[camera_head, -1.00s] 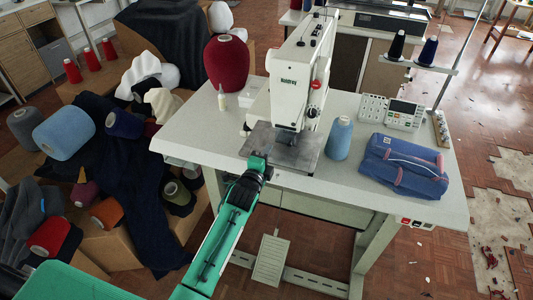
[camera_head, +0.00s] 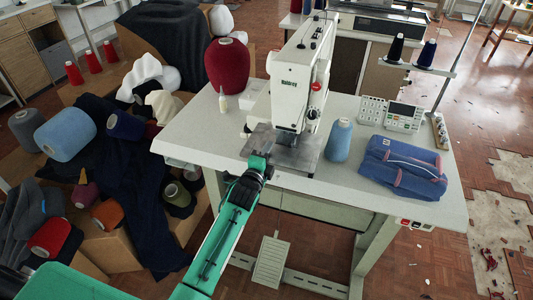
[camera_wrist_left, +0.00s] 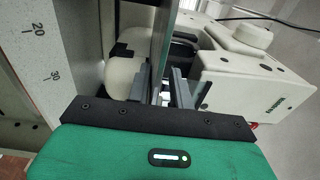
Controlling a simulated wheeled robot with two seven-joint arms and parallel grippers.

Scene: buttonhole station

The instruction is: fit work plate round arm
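The work plate is a flat grey metal plate (camera_head: 308,157) lying level below the head of the white sewing machine (camera_head: 300,85). My left gripper (camera_head: 257,163) comes in from the front and is at the plate's left front edge. In the left wrist view the plate shows nearly edge-on as a grey strip (camera_wrist_left: 163,45), running down between the dark fingers (camera_wrist_left: 164,88), which appear shut on it. The machine's rounded white arm (camera_wrist_left: 124,75) is beside the plate there, on its table side. In the head view this arm is mostly hidden by the plate. My right gripper is out of view.
On the white table (camera_head: 195,140) stand a red yarn cone (camera_head: 227,66), a small bottle (camera_head: 222,100), a blue cone (camera_head: 338,140), a blue bag (camera_head: 403,167) and a control box (camera_head: 402,116). Yarn and cloth heap up at left. A scale (camera_wrist_left: 47,55) marks the tabletop.

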